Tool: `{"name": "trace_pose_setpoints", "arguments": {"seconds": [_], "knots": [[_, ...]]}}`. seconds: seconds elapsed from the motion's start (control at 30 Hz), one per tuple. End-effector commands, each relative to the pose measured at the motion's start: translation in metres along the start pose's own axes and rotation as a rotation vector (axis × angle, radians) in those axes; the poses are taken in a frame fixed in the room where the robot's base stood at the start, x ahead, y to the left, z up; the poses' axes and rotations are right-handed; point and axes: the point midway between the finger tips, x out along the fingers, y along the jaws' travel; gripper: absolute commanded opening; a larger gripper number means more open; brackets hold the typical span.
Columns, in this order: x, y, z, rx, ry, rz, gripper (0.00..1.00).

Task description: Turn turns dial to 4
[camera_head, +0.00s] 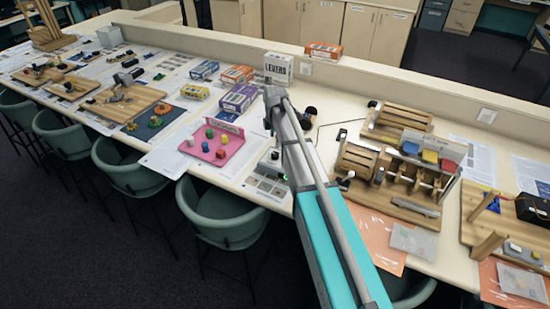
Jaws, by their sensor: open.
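My arm reaches from the bottom right up over the long table, and its end is above the table's middle. My gripper is hidden behind the arm, so its fingers cannot be made out. Partly behind the arm, a small pale device (270,163) with a green spot stands on the table. No dial marked with turns or a number 4 can be read in this view.
A pink board (228,153) with coloured blocks lies left of the device. A purple box (239,97) and a white box (278,68) stand behind. A wooden crank model (358,158) stands close right of my arm. Green chairs (228,218) line the front edge.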

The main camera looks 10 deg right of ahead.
Motion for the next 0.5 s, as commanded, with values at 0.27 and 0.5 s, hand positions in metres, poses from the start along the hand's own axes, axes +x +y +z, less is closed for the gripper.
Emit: {"name": "trace_pose_setpoints", "arguments": {"seconds": [0.27,0.5], "knots": [[0.025,0.0,0.0,0.0,0.0,0.0,0.82],[0.043,0.0,0.0,0.0,0.0,0.0,0.82]]}}
